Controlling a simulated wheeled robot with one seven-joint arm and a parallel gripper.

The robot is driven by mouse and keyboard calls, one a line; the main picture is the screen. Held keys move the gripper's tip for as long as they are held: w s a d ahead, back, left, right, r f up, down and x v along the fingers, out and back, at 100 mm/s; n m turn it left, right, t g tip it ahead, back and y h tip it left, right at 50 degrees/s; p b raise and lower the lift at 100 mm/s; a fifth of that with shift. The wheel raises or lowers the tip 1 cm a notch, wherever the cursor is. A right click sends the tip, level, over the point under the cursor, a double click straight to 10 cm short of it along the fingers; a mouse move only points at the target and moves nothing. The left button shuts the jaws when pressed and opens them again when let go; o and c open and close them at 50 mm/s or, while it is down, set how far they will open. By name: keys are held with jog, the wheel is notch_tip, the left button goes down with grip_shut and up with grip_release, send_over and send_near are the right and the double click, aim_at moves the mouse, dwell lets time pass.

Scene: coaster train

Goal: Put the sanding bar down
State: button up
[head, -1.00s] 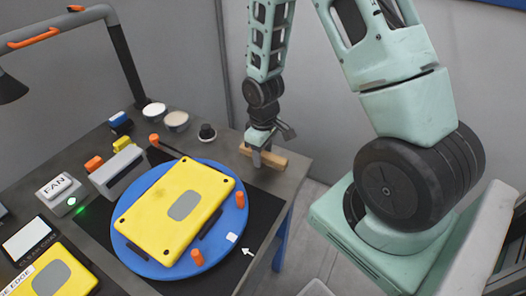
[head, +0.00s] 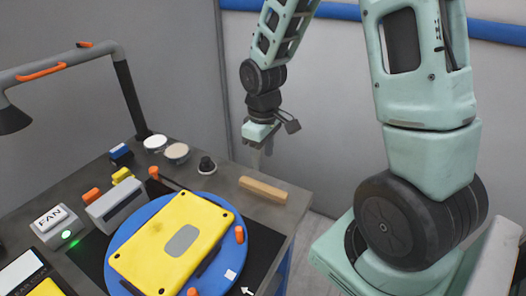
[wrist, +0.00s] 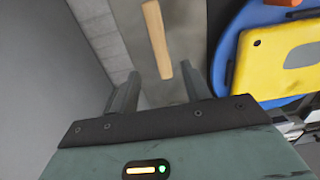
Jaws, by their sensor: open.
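The sanding bar (head: 263,189), a light wooden stick, lies flat on the grey bench near its back right edge. It also shows in the wrist view (wrist: 157,38), beyond my fingertips. My gripper (head: 260,155) is raised above and behind the bar in the head view, apart from it. In the wrist view my gripper (wrist: 166,82) has its two fingers spread with nothing between them.
A blue round turntable (head: 118,240) carries a yellow panel (head: 160,240) with orange clamps. A FAN button box (head: 55,225), a grey block (head: 117,205), round pots (head: 177,152) and a dark knob (head: 207,165) stand nearby. A lamp arm (head: 60,68) rises at left.

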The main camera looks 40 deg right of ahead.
jog(key=s+a+r+n, duration=0.1)
jog(key=s+a+r, duration=0.2)
jog(key=a, duration=0.5)
jog(key=s+a+r+n, duration=0.1)
jog(key=s+a+r, duration=0.25)
jog(key=a, duration=0.35)
jog(key=s+a+r+n, duration=0.1)
jog(key=s+a+r, duration=0.1)
jog(key=s+a, duration=0.5)
jog(key=s, duration=0.4)
jog(key=shift+s+a+n+y, duration=0.15)
jog(key=shift+a+n+y, duration=0.15)
jog(key=shift+n, duration=0.1)
jog(key=shift+o, duration=0.4)
jog(key=shift+f, duration=0.1)
